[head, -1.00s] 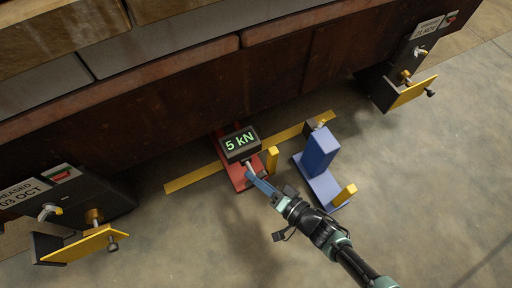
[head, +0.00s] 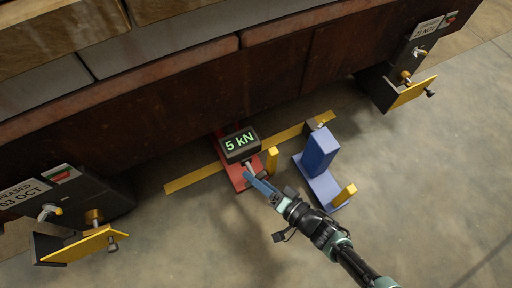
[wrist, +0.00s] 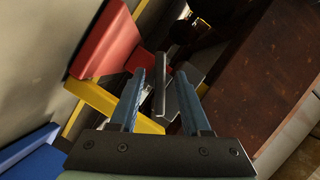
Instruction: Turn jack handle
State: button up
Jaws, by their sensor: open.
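The red jack (head: 236,178) stands on the floor at the foot of the dark steel beam, with a black display box (head: 240,145) reading "5 kN". A short pale metal handle (head: 249,167) sticks out of the box's front. My gripper (head: 252,179) reaches in from the lower right, its fingertips at the handle. In the wrist view my gripper (wrist: 159,76) is open, with one blue finger on each side of a grey metal bar (wrist: 159,88), which looks like the handle. I cannot tell whether either finger touches it.
Black brackets with yellow plates (head: 85,244) (head: 414,91) flank the beam. The front floor is clear.

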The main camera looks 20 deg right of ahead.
jog(key=p+v, duration=0.5)
jog(key=v, duration=0.8)
